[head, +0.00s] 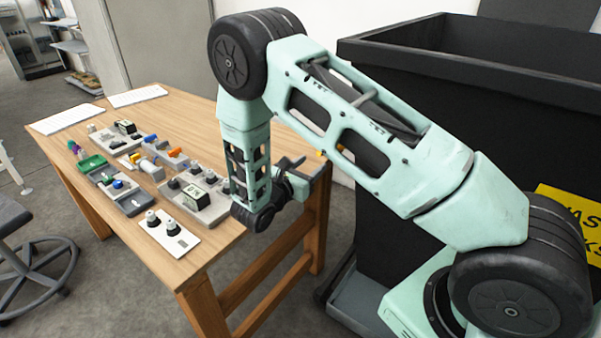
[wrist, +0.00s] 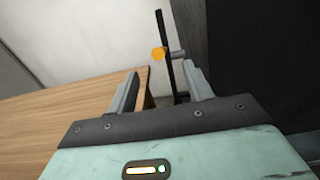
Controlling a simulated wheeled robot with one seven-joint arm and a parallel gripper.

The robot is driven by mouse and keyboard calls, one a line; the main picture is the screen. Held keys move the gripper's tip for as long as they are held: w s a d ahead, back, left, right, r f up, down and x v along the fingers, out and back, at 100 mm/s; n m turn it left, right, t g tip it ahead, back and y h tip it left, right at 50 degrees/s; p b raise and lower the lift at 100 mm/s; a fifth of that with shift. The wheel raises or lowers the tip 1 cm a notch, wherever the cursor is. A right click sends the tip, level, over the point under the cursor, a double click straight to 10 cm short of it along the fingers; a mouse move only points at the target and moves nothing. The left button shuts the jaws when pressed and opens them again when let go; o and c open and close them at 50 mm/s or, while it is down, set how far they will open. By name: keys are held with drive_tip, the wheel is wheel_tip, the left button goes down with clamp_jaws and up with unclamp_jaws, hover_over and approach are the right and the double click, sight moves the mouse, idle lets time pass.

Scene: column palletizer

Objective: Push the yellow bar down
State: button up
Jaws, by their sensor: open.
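My gripper (wrist: 161,86) is open, its two grey fingers apart with nothing between them. Ahead of the fingers in the wrist view is a thin upright black bar (wrist: 165,75) with a round yellow-orange knob (wrist: 158,54) and a short grey peg. The knob appears farther out than the fingertips, with no contact visible. In the head view, my gripper (head: 297,172) is beyond the table's right side, and a small yellow-orange piece (head: 320,153) shows just past it, partly hidden by my arm. I cannot make out a clearly separate yellow bar.
A wooden table (head: 215,255) holds several switch and knob panels (head: 170,233), including small yellow and orange parts (head: 135,157). A large black bin (head: 480,130) with a yellow sign stands at the right. A stool (head: 35,260) is at the left.

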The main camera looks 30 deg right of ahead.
drive_tip(key=shift+x, duration=4.55)
drive_tip(key=c, duration=1)
